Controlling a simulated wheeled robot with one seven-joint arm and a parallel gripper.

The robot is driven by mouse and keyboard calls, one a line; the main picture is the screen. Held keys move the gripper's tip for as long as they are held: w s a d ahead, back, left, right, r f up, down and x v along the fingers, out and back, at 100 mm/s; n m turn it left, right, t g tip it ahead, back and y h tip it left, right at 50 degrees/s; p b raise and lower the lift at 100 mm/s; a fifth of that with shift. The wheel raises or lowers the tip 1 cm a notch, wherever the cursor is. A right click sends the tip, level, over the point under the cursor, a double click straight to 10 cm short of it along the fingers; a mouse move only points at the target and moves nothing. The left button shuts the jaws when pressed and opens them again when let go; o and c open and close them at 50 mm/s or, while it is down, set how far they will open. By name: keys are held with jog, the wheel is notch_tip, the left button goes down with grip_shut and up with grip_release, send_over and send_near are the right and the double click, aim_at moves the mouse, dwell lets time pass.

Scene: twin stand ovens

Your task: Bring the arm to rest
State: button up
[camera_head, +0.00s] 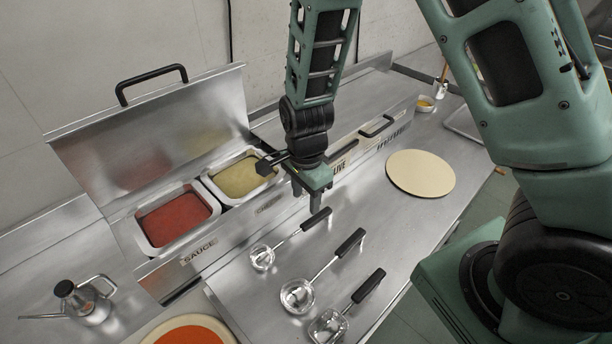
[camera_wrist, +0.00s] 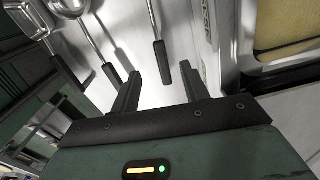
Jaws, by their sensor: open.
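My gripper (camera_head: 307,198) points down above the steel counter, close to the front face of the open sauce unit. In the wrist view its two fingers (camera_wrist: 158,76) are apart. The dark handle of a ladle (camera_wrist: 161,60) shows between them; I cannot tell the height gap. In the head view, three black-handled utensils lie on the counter: one ladle (camera_head: 262,257) nearest the gripper, a larger ladle (camera_head: 297,296) in the middle, and a squarish scoop (camera_head: 328,327) nearest the camera. Nothing is seen held.
Red sauce (camera_head: 178,217) and yellow sauce (camera_head: 243,176) fill two pans under a raised lid (camera_head: 150,125). A round pale board (camera_head: 420,173) lies right. An oil can (camera_head: 85,305) stands left, beside a red-topped round (camera_head: 188,334). Counter between the utensils and board is clear.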

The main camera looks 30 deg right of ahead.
notch_tip(320, 180, up, 6)
jog(key=r, duration=0.1)
jog(key=s+a+r+n+b, duration=0.2)
jog(key=s+a+n+b, duration=0.1)
jog(key=s+n, duration=0.6)
jog(key=s+a+r+n+b, duration=0.2)
jog(key=s+a+n+b, duration=0.1)
jog(key=s+n, duration=0.7)
jog(key=n, duration=0.4)
jog(key=shift+a+y, duration=0.3)
jog(key=shift+a, duration=0.1)
